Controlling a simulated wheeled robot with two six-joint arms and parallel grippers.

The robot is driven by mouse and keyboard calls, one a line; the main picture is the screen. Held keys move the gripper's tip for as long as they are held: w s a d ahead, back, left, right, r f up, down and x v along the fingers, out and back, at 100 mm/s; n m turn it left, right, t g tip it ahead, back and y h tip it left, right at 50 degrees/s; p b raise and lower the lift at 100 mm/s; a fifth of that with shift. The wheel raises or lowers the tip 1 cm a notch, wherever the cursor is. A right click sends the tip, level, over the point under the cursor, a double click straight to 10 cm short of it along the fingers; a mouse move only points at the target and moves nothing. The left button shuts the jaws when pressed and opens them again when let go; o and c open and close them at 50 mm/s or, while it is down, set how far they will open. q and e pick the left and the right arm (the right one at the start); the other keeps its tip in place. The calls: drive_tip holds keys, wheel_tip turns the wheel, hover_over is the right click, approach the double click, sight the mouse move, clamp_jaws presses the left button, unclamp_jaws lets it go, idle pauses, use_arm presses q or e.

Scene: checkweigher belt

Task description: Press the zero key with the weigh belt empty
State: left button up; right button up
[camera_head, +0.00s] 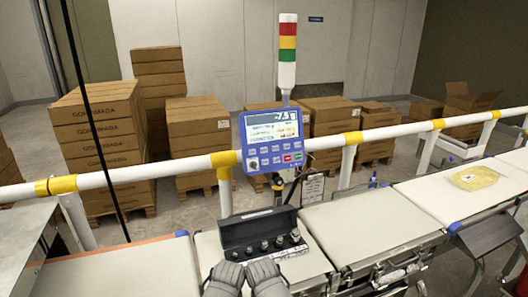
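The blue control panel (271,141) is mounted on the white rail, with a lit screen (272,119) above rows of small keys. A green and a red key (298,157) and a dark knob (252,164) show; the key labels are too small to read, so I cannot tell which is zero. Below it, a belt section (208,250) carries or lies behind an open black case (262,232) of metal weights. The belt section to its right (365,228) is bare. I cannot tell which one is the weigh belt. Neither of my grippers is identifiable.
Grey glove-like shapes (244,278) lie before the case. A yellow pack (474,178) lies on the far-right belt. The white rail (120,171) with yellow joints crosses behind the belts. A red-yellow-green light tower (288,45) rises behind the panel. Stacked cartons (103,140) stand beyond.

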clamp_jaws()
idle(1.4)
